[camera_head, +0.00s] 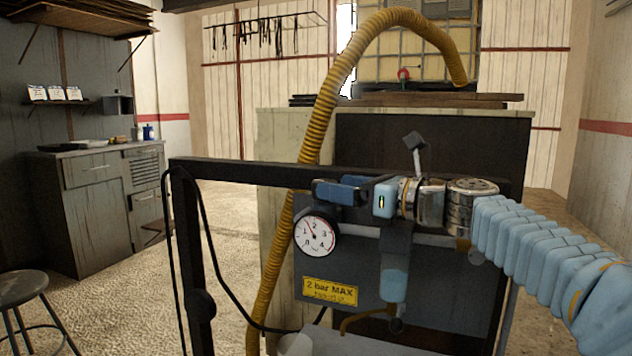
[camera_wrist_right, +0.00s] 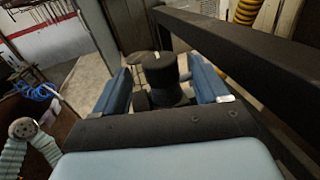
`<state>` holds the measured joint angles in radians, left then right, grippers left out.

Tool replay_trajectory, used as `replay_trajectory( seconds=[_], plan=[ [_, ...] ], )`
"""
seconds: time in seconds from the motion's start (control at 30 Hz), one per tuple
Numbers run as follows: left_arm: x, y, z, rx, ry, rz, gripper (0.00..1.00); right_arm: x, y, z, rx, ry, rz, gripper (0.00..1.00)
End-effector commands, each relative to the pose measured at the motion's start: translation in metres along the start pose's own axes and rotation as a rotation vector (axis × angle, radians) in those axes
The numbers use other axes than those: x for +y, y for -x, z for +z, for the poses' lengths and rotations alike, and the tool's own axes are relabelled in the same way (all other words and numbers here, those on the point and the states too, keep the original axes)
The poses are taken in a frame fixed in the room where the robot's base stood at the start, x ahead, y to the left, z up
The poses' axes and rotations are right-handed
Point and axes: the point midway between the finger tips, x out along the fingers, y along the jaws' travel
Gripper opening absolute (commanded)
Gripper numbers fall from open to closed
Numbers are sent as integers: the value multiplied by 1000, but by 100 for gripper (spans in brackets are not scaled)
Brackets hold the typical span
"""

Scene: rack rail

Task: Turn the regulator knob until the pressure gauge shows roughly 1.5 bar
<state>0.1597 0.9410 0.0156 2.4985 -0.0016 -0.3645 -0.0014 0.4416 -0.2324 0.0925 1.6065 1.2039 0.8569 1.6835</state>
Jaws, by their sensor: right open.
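The regulator knob (camera_wrist_right: 160,72) is black with a pale mark on top. In the right wrist view it stands between the blue fingers of my right gripper (camera_wrist_right: 160,84), with a small gap on each side. In the head view the right gripper (camera_head: 336,190) reaches in from the right, open, just above the pressure gauge (camera_head: 316,237), and largely hides the knob. The gauge has a white round face. Its red needle points up and left, seemingly between 1 and 2; the small dial makes an exact reading uncertain. My left gripper is in neither view.
A dark frame bar (camera_head: 250,172) runs just behind the gripper. A yellow 2 bar MAX label (camera_head: 330,291) is on the panel below the gauge. A yellow hose (camera_head: 320,110) arches behind. A light blue bowl (camera_head: 394,280) hangs below my gripper.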

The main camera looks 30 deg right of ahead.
Motion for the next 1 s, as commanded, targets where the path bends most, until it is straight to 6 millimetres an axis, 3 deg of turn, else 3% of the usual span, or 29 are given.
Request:
replay_trajectory(
  seconds=[0.1, 0.3, 0.7, 1.0],
  plan=[
    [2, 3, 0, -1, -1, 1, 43, 0, -26, 0, 2, -1, 2, 74],
    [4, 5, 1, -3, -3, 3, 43, 0, -54, 0, 1, 1, 1, 74],
    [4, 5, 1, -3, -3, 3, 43, 0, -61, 0, 0, 2, -1, 72],
    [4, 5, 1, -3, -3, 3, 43, 0, -61, 0, 0, 2, -1, 26]
  ],
)
